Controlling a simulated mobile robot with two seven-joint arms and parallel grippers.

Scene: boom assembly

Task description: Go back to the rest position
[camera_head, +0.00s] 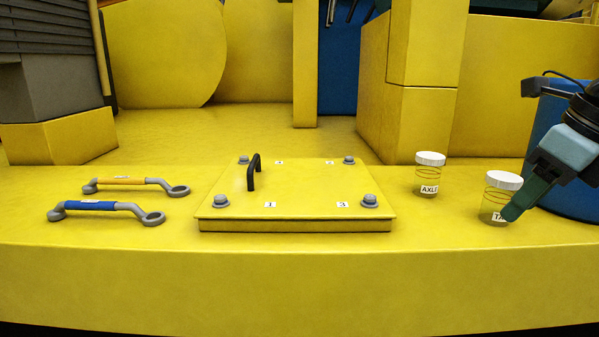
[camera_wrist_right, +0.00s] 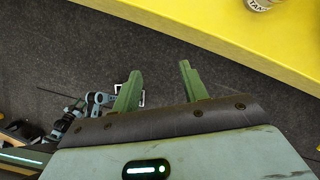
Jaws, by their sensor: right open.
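My right gripper (camera_head: 522,205) is at the right side of the head view, in front of the jar labelled "TA..." (camera_head: 497,190) and covering part of its label. In the right wrist view the two green fingers of my right gripper (camera_wrist_right: 158,82) are spread apart with nothing between them, above the dark floor. That jar's lower part also shows in the right wrist view (camera_wrist_right: 262,4), on the yellow surface beyond the fingers. My left gripper is not in the head view.
A jar labelled "AXLE" (camera_head: 429,174) stands left of the other jar. A yellow plate (camera_head: 300,198) with bolts and a black handle (camera_head: 253,172) is in the middle. Wrenches with yellow (camera_head: 122,181) and blue (camera_head: 90,205) handles lie left. The yellow surface's edge (camera_wrist_right: 215,38) borders dark floor.

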